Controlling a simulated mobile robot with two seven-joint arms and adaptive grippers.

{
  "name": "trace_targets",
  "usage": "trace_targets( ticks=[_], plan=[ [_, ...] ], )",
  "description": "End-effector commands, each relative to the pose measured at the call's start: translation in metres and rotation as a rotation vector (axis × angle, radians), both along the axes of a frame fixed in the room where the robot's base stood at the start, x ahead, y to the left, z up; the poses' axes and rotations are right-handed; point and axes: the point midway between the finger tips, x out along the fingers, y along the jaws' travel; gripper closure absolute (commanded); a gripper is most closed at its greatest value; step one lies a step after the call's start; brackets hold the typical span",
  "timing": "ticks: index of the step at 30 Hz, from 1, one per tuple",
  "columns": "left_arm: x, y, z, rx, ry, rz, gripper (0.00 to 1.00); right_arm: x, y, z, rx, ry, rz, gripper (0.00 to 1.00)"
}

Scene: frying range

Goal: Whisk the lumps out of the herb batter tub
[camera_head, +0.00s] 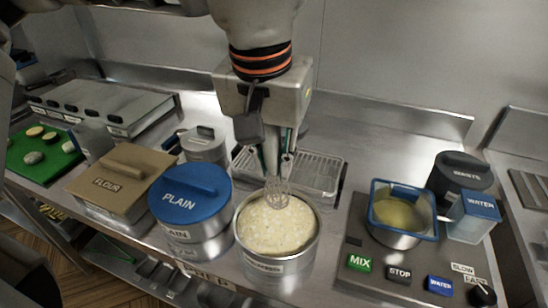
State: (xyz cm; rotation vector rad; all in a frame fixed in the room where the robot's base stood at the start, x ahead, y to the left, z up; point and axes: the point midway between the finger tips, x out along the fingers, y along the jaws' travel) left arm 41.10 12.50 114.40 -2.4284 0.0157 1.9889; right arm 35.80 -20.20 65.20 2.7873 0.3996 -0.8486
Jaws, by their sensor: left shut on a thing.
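An open round metal tub (277,265) stands at the front middle of the counter, its front label hard to read. It is filled with pale, speckled batter (272,228) with a lumpy-looking surface. My left gripper (274,160) comes down from the top, above and behind the tub. It is shut on a whisk (278,191), whose handle is mostly hidden between the fingers. The whisk's wire head points down at the batter near the tub's back rim; whether its tip is in the batter is hard to tell. My right gripper is out of view.
A tub with a blue PLAIN lid (189,192) stands close left, beside a FLOUR bin (120,178). A wire rack (320,175) lies behind. At right are a control panel (372,284), a blue-rimmed bowl (405,232), a WASTE bin (460,175) and a WATER container (473,217).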

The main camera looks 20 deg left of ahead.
Motion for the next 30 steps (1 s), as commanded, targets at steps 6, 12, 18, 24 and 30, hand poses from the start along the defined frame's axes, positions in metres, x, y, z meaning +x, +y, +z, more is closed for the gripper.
trace_targets(
  ticks=[6, 12, 18, 24, 30],
  plan=[
    [0.001, 0.0, -0.021, 0.0, 0.002, 0.0, 1.0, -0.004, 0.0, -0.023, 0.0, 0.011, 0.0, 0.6],
    [0.001, 0.0, -0.038, -0.001, 0.002, 0.0, 1.0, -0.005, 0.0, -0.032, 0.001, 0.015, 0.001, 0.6],
    [0.0, 0.0, -0.056, 0.0, 0.002, -0.001, 1.0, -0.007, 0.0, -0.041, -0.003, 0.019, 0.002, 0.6],
    [0.0, 0.0, -0.074, 0.0, 0.003, 0.0, 1.0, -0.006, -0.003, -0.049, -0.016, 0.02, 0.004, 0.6],
    [0.0, 0.0, -0.088, 0.0, 0.002, 0.0, 1.0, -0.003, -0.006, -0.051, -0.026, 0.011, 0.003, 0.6]
  ],
)
